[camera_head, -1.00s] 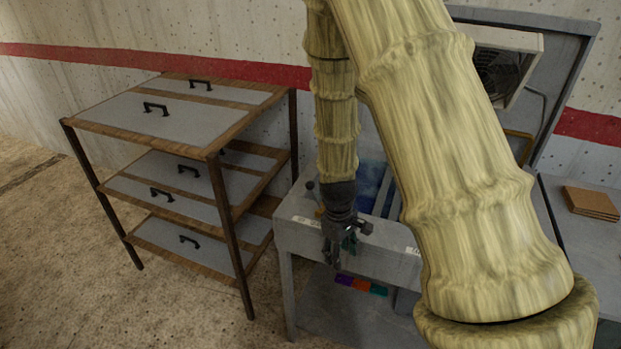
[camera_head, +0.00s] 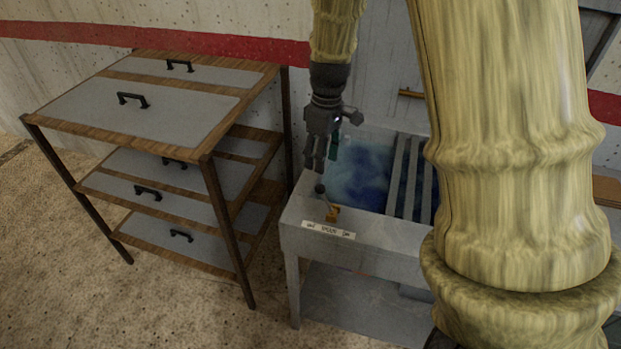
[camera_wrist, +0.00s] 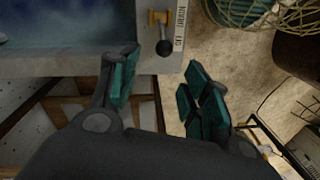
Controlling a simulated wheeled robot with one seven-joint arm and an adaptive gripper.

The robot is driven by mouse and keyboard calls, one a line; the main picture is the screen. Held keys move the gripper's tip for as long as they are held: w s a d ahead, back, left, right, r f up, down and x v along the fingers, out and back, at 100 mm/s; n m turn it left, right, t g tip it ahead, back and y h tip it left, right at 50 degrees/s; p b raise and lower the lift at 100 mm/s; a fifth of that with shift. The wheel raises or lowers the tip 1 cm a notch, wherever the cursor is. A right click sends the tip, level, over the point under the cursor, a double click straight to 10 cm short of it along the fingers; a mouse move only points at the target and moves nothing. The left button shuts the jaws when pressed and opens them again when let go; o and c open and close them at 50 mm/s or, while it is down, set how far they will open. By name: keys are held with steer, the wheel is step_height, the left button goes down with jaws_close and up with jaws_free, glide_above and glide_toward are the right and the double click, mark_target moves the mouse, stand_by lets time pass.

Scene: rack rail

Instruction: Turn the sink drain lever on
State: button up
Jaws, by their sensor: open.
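The sink drain lever (camera_head: 325,199) stands at the front left corner of the grey sink, with a dark round knob on a thin stem and a brass base. Its brass base and black knob (camera_wrist: 164,47) also show at the top of the wrist view, beside a white label. My gripper (camera_head: 319,162) is open and empty, pointing down just above and behind the knob. In the wrist view its teal-padded fingers (camera_wrist: 160,92) are spread apart, with the knob ahead of the gap. I see no contact with the lever.
The sink basin (camera_head: 318,238) holds blue stained water or lining, with grey slats at its right. A wooden rack (camera_head: 205,150) with grey panels stands close at the left. My arm hides the right side. A wire basket (camera_wrist: 262,12) shows in the wrist view.

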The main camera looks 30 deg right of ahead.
mark_target(322, 186)
steer(key=shift+s+f, duration=0.3)
steer(key=shift+s, duration=0.05)
steer(key=shift+s+f+p, duration=0.4)
steer(key=shift+s+f, duration=0.25)
steer(key=shift+s, duration=0.2)
steer(key=f, duration=0.2)
steer(key=f+p, duration=0.1)
steer(key=f, duration=0.1)
steer(key=w+f, duration=0.1)
steer(key=shift+a+f, duration=0.25)
steer(key=shift+f, duration=0.15)
steer(key=shift+s+f, duration=0.25)
steer(key=shift+f, duration=0.05)
steer(key=shift+w+a+f+p, duration=0.1)
steer(key=shift+w+f+p, duration=0.1)
steer(key=shift+f, duration=0.25)
steer(key=shift+w+a+f+p, duration=0.1)
steer(key=shift+f+p, duration=0.1)
steer(key=shift+f, duration=0.25)
steer(key=shift+s+r, duration=0.1)
steer(key=shift+s, duration=0.1)
steer(key=shift+w, duration=0.1)
jaws_close()
